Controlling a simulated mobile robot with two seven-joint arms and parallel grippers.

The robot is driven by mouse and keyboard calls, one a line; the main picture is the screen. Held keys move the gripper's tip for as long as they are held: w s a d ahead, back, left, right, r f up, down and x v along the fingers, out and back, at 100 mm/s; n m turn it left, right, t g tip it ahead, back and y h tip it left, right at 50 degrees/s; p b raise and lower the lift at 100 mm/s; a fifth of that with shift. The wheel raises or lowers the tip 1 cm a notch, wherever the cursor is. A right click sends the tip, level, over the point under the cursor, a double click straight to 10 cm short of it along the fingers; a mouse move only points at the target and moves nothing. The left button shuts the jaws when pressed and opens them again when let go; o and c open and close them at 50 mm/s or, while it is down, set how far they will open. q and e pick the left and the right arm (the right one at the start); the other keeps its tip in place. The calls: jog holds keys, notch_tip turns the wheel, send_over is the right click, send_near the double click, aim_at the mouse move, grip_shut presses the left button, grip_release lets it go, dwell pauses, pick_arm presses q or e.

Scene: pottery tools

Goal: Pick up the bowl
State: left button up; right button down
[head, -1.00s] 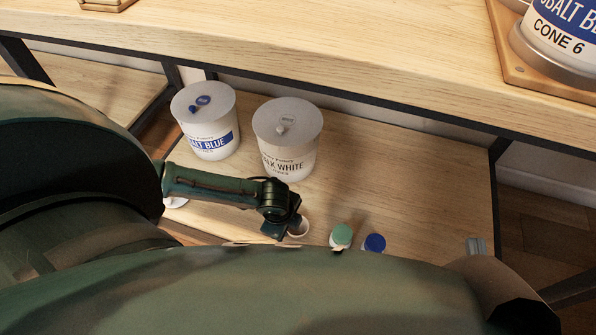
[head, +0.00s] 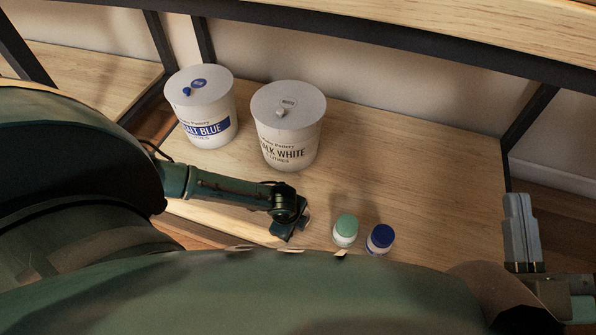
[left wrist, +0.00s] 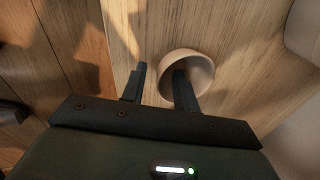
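The small pale bowl (left wrist: 203,67) sits on the wooden lower shelf in the left wrist view. My left gripper (left wrist: 159,72) is open at the bowl. One dark finger reaches inside the bowl and the other is outside, with the near rim between them. Contact cannot be told. In the head view my left gripper (head: 285,230) hides nearly all of the bowl, and only a pale sliver shows beside it. My right gripper (head: 522,232) is at the right edge of the head view, away from the bowl. Its grey fingers appear close together, but their opening is unclear.
Two large lidded buckets, cobalt blue (head: 203,108) and chalk white (head: 289,125), stand behind the left gripper. A green-capped jar (head: 345,231) and a blue-capped jar (head: 380,239) stand right of it. The lower shelf (head: 430,165) is clear farther right. The upper tabletop (head: 400,20) overhangs behind.

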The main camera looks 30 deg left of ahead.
pick_arm(q)
jog(key=shift+f, duration=0.2)
jog(key=shift+c, duration=0.4)
grip_shut()
